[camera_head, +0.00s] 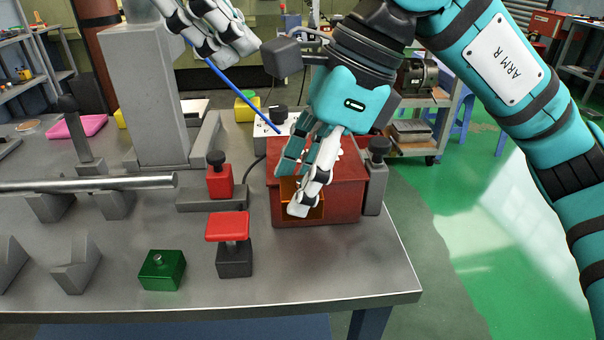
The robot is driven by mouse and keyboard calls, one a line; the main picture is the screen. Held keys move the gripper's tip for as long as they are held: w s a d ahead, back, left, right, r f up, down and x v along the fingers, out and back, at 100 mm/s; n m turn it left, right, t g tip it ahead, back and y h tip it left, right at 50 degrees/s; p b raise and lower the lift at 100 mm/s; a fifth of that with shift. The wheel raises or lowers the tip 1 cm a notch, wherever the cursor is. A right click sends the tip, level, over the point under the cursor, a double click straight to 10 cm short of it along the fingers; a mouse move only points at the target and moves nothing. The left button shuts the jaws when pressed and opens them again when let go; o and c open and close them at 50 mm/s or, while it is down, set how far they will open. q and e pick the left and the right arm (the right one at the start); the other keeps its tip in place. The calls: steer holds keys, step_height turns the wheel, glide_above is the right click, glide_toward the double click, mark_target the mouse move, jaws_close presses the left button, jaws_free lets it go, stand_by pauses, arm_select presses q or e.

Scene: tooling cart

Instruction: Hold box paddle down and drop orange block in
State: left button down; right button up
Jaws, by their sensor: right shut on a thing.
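The red box (341,196) stands near the table's right front corner, with an opening in its front left. My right gripper (300,207) reaches down over the box, its fingertips in this opening. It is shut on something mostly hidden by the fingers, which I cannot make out. An orange surface (316,212) shows beside the fingertips; I cannot tell whether it is the block, the paddle or the box's inside. No separate orange block is plain to see. My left gripper (238,45) is at the top, behind and above the table, away from the box; its jaw state is unclear.
A green block (163,271), a red-topped button stand (228,228) and a red block with a black knob (220,181) stand left of the box. A metal rod (90,184) rests on grey supports. The table's front right corner is clear.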

mark_target(227, 222)
arm_select(q)
steer(key=shift+s+a+f+m+g+y, duration=0.4)
steer(key=shift+f+y, duration=0.6)
steer(key=shift+f, duration=1.8)
steer(key=shift+s+a+f+m+y, duration=0.1)
steer(key=shift+a+f+m+y, duration=0.7)
steer(key=shift+f, duration=2.05)
steer(key=shift+s+a+f+m+g+y, duration=0.25)
steer(key=shift+f+y, duration=0.95)
steer(key=shift+f, duration=1.6)
steer(key=shift+f, duration=0.1)
steer(key=shift+f, duration=0.5)
steer(key=shift+f, duration=0.1)
